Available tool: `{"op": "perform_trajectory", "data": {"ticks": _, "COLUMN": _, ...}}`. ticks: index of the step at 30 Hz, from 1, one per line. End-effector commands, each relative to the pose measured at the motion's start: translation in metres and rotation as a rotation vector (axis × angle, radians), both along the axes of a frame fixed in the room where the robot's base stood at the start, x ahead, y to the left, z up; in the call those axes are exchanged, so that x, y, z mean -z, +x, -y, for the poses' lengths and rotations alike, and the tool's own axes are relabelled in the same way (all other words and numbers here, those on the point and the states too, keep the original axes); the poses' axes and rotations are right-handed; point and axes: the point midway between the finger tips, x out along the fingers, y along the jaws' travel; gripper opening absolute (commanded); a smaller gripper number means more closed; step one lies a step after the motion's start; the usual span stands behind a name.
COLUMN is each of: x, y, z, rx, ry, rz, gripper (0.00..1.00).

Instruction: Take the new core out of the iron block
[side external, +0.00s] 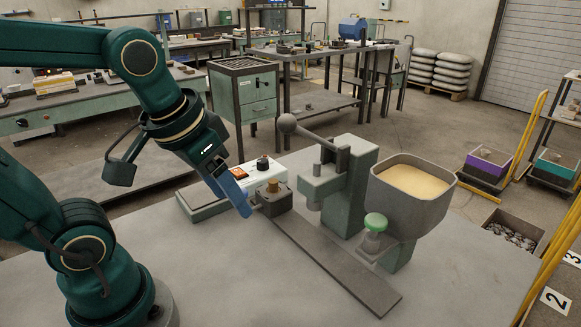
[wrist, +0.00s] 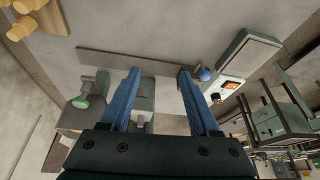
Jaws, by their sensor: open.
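The iron block (side external: 271,203) is a small dark block at the far end of a flat grey rail. A tan core (side external: 273,184) shows upright at its top. My gripper (side external: 240,205) points down just left of the block, its blue fingers apart from the core in the picture. In the wrist view my gripper (wrist: 160,72) is open, with nothing between the fingertips. A dark part, perhaps the block, is partly hidden behind the right fingertip there; the core is not clear in that view.
A lever press (side external: 345,180) and a sand-filled hopper (side external: 412,182) with a green knob (side external: 375,222) stand right of the block. A control box (side external: 250,179) sits behind it. The rail (side external: 335,262) runs forward. Several tan pieces (wrist: 35,18) show in the wrist view's corner.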

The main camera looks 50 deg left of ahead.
Motion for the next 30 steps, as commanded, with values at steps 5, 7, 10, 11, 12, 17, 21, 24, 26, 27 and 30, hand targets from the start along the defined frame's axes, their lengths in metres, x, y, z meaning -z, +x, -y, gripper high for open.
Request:
{"op": "perform_trajectory", "data": {"ticks": 5, "x": 0.001, "y": 0.036, "z": -0.033, "rx": -0.165, "ry": 0.009, "rz": -0.113, "gripper": 0.62}}
{"op": "perform_trajectory", "data": {"ticks": 7, "x": 0.004, "y": 0.05, "z": -0.046, "rx": -0.228, "ry": 0.008, "rz": -0.148, "gripper": 0.62}}
{"op": "perform_trajectory", "data": {"ticks": 10, "x": 0.01, "y": 0.07, "z": -0.063, "rx": -0.315, "ry": -0.003, "rz": -0.183, "gripper": 0.62}}
{"op": "perform_trajectory", "data": {"ticks": 11, "x": 0.012, "y": 0.076, "z": -0.068, "rx": -0.338, "ry": -0.008, "rz": -0.19, "gripper": 0.62}}
{"op": "perform_trajectory", "data": {"ticks": 12, "x": 0.015, "y": 0.085, "z": -0.074, "rx": -0.372, "ry": -0.016, "rz": -0.198, "gripper": 0.62}}
{"op": "perform_trajectory", "data": {"ticks": 17, "x": 0.031, "y": 0.12, "z": -0.097, "rx": -0.506, "ry": -0.061, "rz": -0.216, "gripper": 0.62}}
{"op": "perform_trajectory", "data": {"ticks": 21, "x": 0.045, "y": 0.144, "z": -0.112, "rx": -0.597, "ry": -0.102, "rz": -0.217, "gripper": 0.62}}
{"op": "perform_trajectory", "data": {"ticks": 24, "x": 0.052, "y": 0.153, "z": -0.118, "rx": -0.635, "ry": -0.121, "rz": -0.213, "gripper": 0.62}}
{"op": "perform_trajectory", "data": {"ticks": 26, "x": 0.054, "y": 0.156, "z": -0.12, "rx": -0.648, "ry": -0.127, "rz": -0.212, "gripper": 0.62}}
{"op": "perform_trajectory", "data": {"ticks": 27, "x": 0.056, "y": 0.157, "z": -0.12, "rx": -0.652, "ry": -0.13, "rz": -0.213, "gripper": 0.62}}
{"op": "perform_trajectory", "data": {"ticks": 30, "x": 0.064, "y": 0.159, "z": -0.121, "rx": -0.656, "ry": -0.131, "rz": -0.214, "gripper": 0.62}}
